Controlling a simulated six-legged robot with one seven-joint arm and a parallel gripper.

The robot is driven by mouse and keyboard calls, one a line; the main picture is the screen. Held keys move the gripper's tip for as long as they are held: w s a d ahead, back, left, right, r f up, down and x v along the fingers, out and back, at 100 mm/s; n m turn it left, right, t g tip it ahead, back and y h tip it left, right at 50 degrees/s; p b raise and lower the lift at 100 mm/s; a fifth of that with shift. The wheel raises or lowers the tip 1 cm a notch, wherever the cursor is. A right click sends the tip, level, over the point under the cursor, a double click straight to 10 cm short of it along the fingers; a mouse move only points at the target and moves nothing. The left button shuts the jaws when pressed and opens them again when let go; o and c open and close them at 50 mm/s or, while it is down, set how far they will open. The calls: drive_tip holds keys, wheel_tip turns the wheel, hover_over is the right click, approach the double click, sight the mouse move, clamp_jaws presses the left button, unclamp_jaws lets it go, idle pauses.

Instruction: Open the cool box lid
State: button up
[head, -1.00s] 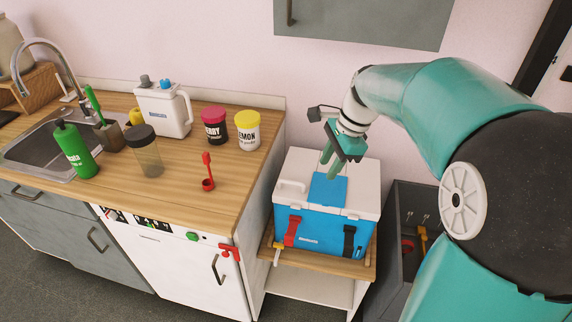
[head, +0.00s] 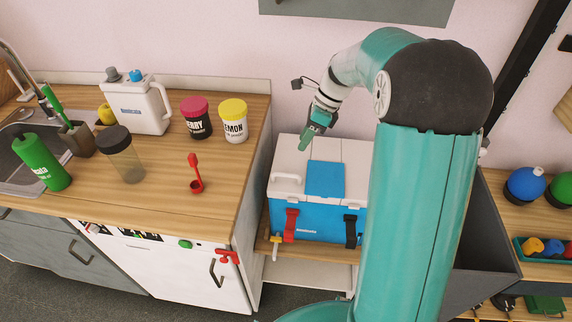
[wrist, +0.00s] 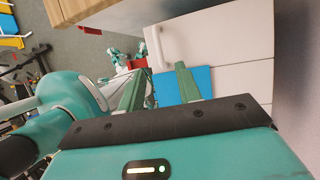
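The cool box has a blue body (head: 318,219) and a white lid (head: 345,153) that lies shut on it. A blue panel (head: 325,179) is set in the lid, and a white handle (head: 287,181) is at its left. A red latch (head: 291,225) and a black latch (head: 350,231) hang on the front; whether they are fastened is unclear. My gripper (head: 308,146) is above the rear part of the lid, with no clear contact. In the wrist view its two fingers (wrist: 160,88) are apart and empty, with the lid (wrist: 225,40) beyond. My arm hides the box's right end.
The box stands on a low wooden shelf (head: 330,255) right of the counter (head: 140,205). The counter holds a red scoop (head: 195,175), two tubs, a jug and bottles. A grey bin (head: 487,235) and another shelf with balls (head: 525,185) are at the right.

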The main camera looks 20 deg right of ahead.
hover_over(288, 168)
drive_tip(key=s+a, duration=0.1)
drive_tip(key=s, duration=0.4)
wheel_tip(288, 168, down, 10)
drive_tip(key=shift+s+a+r, duration=0.1)
drive_tip(key=shift+f, duration=0.25)
clamp_jaws()
